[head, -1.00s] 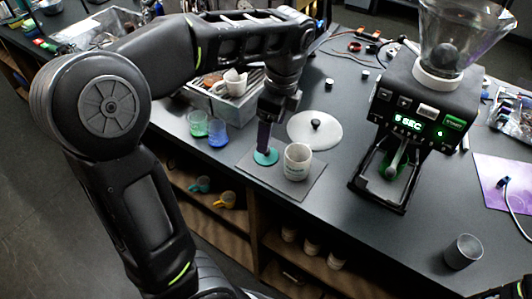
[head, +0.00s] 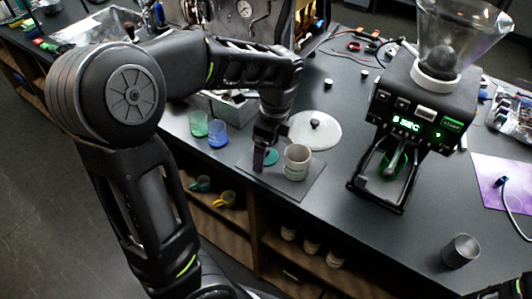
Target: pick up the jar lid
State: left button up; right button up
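A flat teal disc (head: 271,157), which looks like the jar lid, lies on a dark grey mat (head: 300,188) beside a pale cup-like jar (head: 297,165). A white round lid with a black knob (head: 322,138) lies behind the jar on the bench. My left gripper (head: 259,168) points down at the left part of the mat, in front of the teal disc and covering part of it. I cannot tell whether it touches the disc or how far its fingers are apart. My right gripper is not in view.
A green cup (head: 198,124) and a blue cup (head: 217,134) stand left of the mat. A black brewer (head: 415,110) with a clear hopper stands to the right. A grey metal cup (head: 461,250) stands near the front edge. The bench between mat and brewer is clear.

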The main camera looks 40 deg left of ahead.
pick_arm(q)
jog(key=shift+c, duration=0.4)
jog(key=c, duration=1.3)
jog(key=shift+r, duration=0.1)
notch_tip(320, 180, up, 10)
jog(key=shift+f, duration=0.1)
dwell(0.6)
